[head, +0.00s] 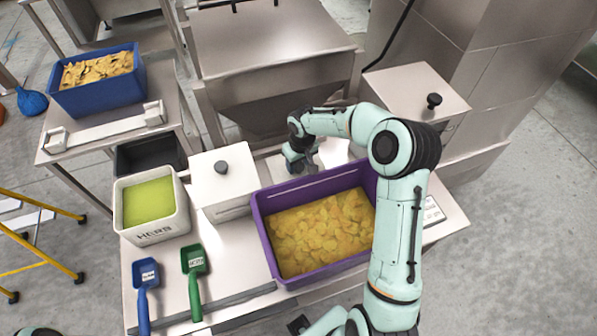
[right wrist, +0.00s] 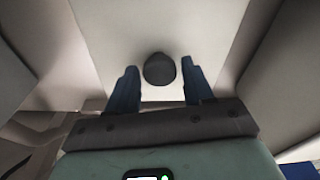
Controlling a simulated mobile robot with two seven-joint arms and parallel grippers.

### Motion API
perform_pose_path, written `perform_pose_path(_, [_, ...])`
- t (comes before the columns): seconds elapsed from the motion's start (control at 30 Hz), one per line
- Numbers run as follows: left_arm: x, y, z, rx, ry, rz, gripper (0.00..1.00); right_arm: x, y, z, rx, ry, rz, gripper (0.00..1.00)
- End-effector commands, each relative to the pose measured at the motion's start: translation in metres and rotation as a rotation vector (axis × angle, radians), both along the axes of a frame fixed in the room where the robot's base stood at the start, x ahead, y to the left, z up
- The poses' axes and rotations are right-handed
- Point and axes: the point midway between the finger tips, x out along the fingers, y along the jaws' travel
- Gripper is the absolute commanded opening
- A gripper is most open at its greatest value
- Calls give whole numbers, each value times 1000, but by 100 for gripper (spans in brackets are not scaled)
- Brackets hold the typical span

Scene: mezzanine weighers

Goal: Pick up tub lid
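In the right wrist view, a pale lid (right wrist: 165,22) with a round dark knob (right wrist: 159,69) lies under my right gripper (right wrist: 160,66). The two blue fingers are apart, one on each side of the knob, with a visible gap to it. In the head view, my right gripper (head: 300,163) points down behind the purple crate, over a pale lid (head: 333,152); the arm hides the knob there. Another white tub with a knobbed lid (head: 235,185) stands to the left. My left gripper is not seen.
A purple crate (head: 259,230) of yellow chips stands in front of my right gripper. A white tub (head: 150,232), a blue scoop (head: 146,275) and a green scoop (head: 194,262) are left. A steel box with a knob (head: 400,85) stands back right.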

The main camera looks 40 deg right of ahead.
Motion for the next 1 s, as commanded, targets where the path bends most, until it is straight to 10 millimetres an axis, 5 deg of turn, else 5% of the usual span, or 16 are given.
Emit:
perform_pose_path(0.03, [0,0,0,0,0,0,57,0,0,0,0,0,0,33])
perform_pose_path(0.13, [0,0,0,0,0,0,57,0,0,0,0,0,0,1])
perform_pose_path(0.63, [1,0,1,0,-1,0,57,1,0,16,-2,-2,1,0])
perform_pose_path(0.77, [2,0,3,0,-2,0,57,2,0,40,-3,-6,1,0])
perform_pose_path(1.0, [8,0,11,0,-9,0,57,2,0,112,-3,-8,1,0])
